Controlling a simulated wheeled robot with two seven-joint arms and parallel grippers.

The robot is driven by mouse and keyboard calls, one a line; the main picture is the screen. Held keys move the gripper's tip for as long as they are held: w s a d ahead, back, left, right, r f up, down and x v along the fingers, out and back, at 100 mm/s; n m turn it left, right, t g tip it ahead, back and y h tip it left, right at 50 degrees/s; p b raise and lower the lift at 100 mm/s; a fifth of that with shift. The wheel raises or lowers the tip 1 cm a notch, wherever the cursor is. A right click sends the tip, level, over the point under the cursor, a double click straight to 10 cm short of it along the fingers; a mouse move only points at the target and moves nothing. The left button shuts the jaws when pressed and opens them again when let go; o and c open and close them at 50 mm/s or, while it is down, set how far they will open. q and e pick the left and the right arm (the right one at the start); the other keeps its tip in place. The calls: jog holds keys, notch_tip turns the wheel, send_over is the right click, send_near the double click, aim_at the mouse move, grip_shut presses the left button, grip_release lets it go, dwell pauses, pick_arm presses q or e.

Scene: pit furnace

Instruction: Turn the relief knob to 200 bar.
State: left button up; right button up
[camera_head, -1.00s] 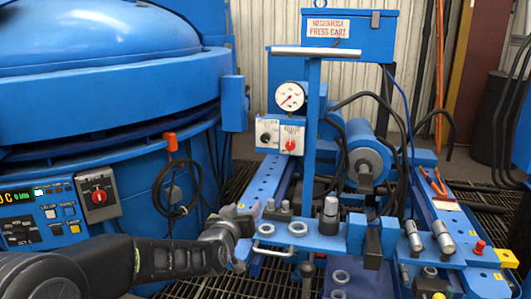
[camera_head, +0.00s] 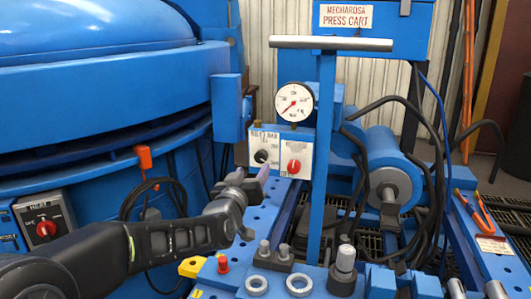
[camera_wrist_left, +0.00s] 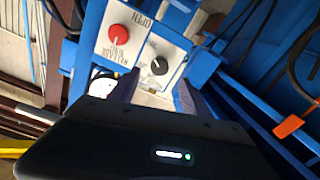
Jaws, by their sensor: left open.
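The black relief knob (camera_head: 261,156) is on a small white-faced panel on the blue press cart; the small lettering above it is hard to read. A red knob (camera_head: 294,166) is to its right on the same panel. My left gripper (camera_head: 254,184) is open and empty, just below and in front of the panel. In the left wrist view, the relief knob (camera_wrist_left: 159,66) shows just beyond the gap between my fingers (camera_wrist_left: 156,90), apart from them. The red knob (camera_wrist_left: 116,32) is up and left there. My right gripper is out of view.
A round pressure gauge (camera_head: 294,102) sits above the panel, its needle pointing lower left. The cart's upright post and handle (camera_head: 331,43) stand to the right. The big blue furnace (camera_head: 90,90) fills the left, with an orange-handled cable (camera_head: 144,157) near my forearm.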

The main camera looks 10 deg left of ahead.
aim_at(260, 159)
pick_arm(q)
jog(key=shift+w, duration=0.1)
dwell(0.3)
jog(key=shift+w+d+b, duration=0.1)
jog(key=shift+w+b, duration=0.65)
jog(key=shift+w, duration=3.1)
jog(key=shift+c, duration=0.3)
grip_shut()
